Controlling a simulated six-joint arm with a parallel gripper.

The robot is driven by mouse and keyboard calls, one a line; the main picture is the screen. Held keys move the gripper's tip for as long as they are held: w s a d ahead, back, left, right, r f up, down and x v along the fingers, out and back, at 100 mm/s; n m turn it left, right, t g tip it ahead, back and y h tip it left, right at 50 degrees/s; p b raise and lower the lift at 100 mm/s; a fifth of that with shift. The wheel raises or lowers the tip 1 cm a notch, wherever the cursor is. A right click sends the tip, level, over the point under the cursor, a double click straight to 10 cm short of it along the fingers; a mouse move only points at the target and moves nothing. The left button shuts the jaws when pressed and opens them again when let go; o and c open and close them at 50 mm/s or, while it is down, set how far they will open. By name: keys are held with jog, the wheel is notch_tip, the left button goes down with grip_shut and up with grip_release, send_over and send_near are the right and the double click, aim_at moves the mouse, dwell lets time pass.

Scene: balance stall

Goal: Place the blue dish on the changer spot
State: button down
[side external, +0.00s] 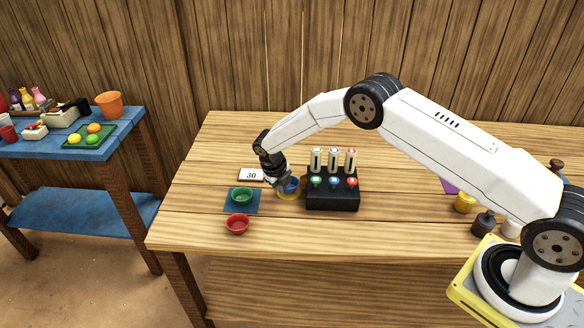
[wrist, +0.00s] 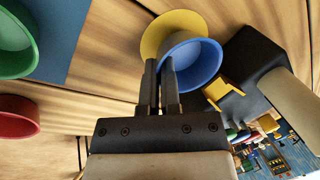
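The blue dish (wrist: 192,66) is at my gripper's fingertips, and it also shows small in the side external view (side external: 291,187). A round yellow spot (wrist: 158,38) lies under and beside it; its edge also shows in the side external view (side external: 288,196). In the wrist view the dish overlaps part of the spot; I cannot tell whether it touches it. My gripper (wrist: 160,62) points down at the dish's near rim, one finger on each side of the wall, nearly closed together. The gripper hides part of the dish in the side external view.
A black changer box (side external: 333,200) with coloured buttons and tubes stands close right of the dish. A green dish (side external: 242,196) sits on a blue mat (side external: 234,209); a red dish (side external: 237,224) stands in front. A card marked 30 (side external: 250,175) lies behind. The front table is clear.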

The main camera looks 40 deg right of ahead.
jog(key=shift+f, duration=0.4)
jog(key=shift+f, duration=0.2)
jog(key=c, duration=0.8)
grip_release()
jog(key=shift+r, duration=0.1)
jog(key=v, duration=1.2)
jog(key=shift+r, duration=0.1)
